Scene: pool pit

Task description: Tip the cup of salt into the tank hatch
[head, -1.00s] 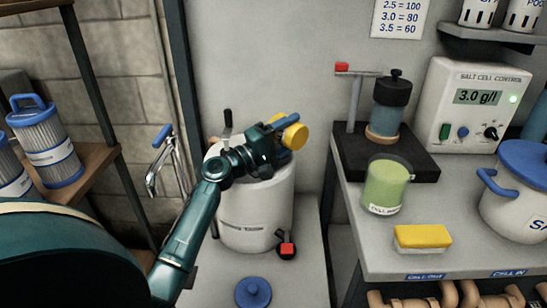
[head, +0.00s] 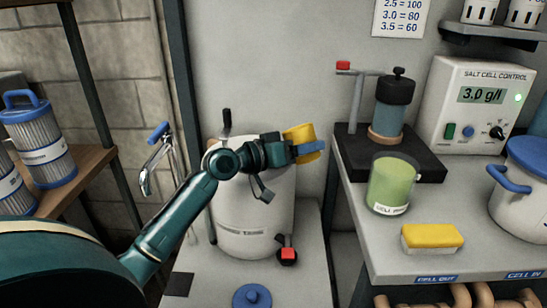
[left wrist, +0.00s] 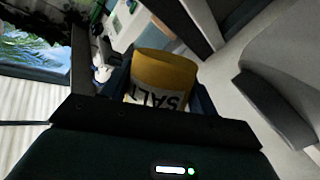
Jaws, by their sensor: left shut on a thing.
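My left gripper (head: 308,149) is shut on a yellow cup (head: 299,133) above the right part of the white tank's top. In the left wrist view the cup (left wrist: 166,70) sits between the fingers, its SALT label upside down in the picture. The inside of the cup and any salt are not visible. The white tank (head: 245,215) stands upright below the gripper. My arm and gripper cover much of its top, so I cannot make out the hatch opening. My right gripper is not in view.
A blue round lid (head: 252,297) lies in front of the tank. A tap (head: 158,155) is left of the tank. On the bench at right are a green cup (head: 392,186), a yellow sponge (head: 432,237), a black-topped device (head: 392,105) and a control box (head: 485,105).

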